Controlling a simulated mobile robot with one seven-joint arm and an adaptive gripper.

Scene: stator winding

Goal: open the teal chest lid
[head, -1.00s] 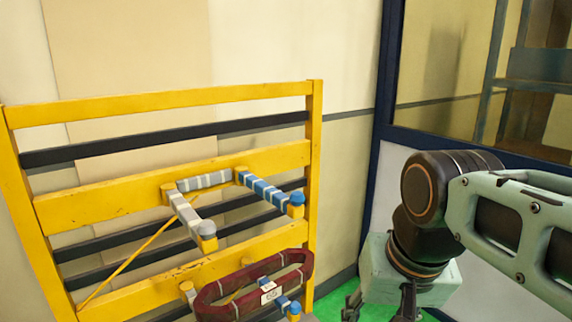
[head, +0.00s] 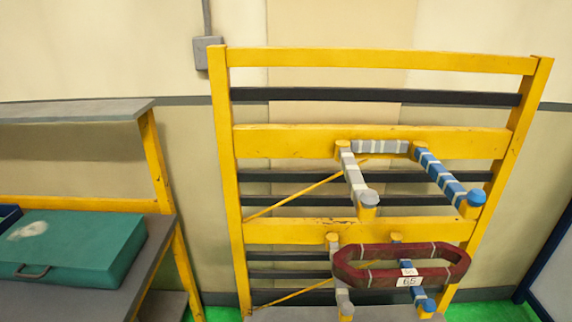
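The teal chest (head: 78,246) sits on a grey workbench at the left of the head view. Its flat lid looks closed, with a pale worn patch on top. A dark handle (head: 33,271) is on its front side. The chest's left and lower parts run close to the picture edge. My gripper is outside the head view now, so its state and its distance from the chest do not show.
The grey workbench (head: 150,262) has yellow legs and an upper shelf (head: 75,111) above the chest. A dark blue bin (head: 9,216) lies beside the chest. A yellow rack (head: 228,180) with padded arms holds a dark red coil (head: 452,276). Green floor shows below.

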